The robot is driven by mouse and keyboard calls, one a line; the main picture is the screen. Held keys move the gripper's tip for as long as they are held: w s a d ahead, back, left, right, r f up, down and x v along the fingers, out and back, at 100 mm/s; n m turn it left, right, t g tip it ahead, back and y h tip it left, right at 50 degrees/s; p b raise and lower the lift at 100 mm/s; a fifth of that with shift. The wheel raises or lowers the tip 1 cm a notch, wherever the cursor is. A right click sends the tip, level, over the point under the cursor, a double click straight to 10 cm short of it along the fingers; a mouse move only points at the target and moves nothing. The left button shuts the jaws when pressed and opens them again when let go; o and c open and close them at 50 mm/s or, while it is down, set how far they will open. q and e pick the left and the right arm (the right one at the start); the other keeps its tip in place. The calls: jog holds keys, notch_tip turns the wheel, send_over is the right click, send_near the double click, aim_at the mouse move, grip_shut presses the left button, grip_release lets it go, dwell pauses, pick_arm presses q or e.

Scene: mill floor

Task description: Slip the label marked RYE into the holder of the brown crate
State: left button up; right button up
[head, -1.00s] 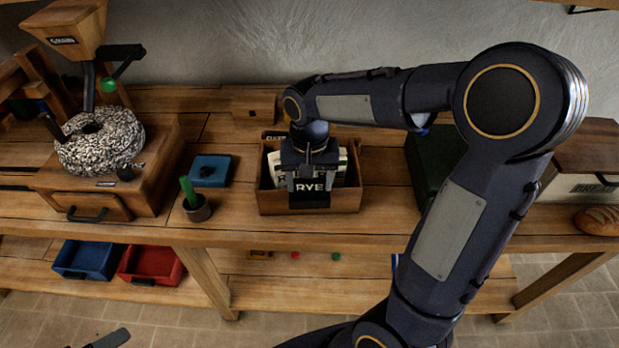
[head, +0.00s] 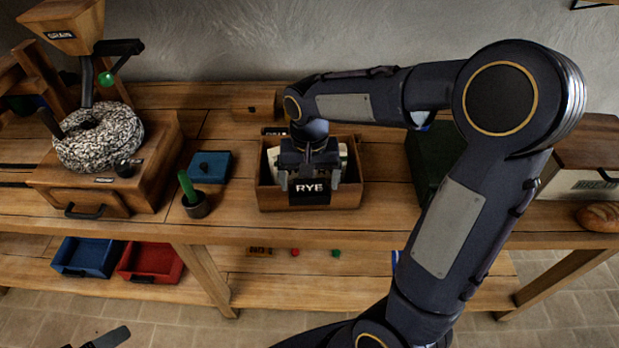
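The brown crate (head: 347,198) stands on the bench near the middle, open at the top, with pale packets (head: 273,160) inside. The black label marked RYE (head: 310,190) is upright at the crate's front face, where the holder is. The holder itself is hard to make out behind the label. My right gripper (head: 309,182) is above the front of the crate, pointing down. Its two fingers are spread apart, one on each side of the label, and look clear of it. A dark tip at the bottom left edge looks like part of my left gripper (head: 107,338); its fingers cannot be made out.
A dark green box (head: 425,160) and a bread box (head: 585,160) stand to the right. Blue and red trays (head: 152,262) sit on the lower shelf.

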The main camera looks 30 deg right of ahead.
notch_tip(320, 180, up, 8)
jog(key=shift+f, duration=0.1)
dwell(0.5)
dwell(0.4)
jog(key=s+a+f+n+t+y, duration=0.1)
jog(key=s+a+n+t+y, duration=0.1)
jog(key=s, duration=0.6)
jog(key=s+a+f+n+t+y, duration=0.1)
jog(key=s+a+n+t, duration=0.1)
jog(key=s, duration=0.7)
jog(key=shift+f+t+y, duration=0.4)
jog(key=shift+t, duration=0.4)
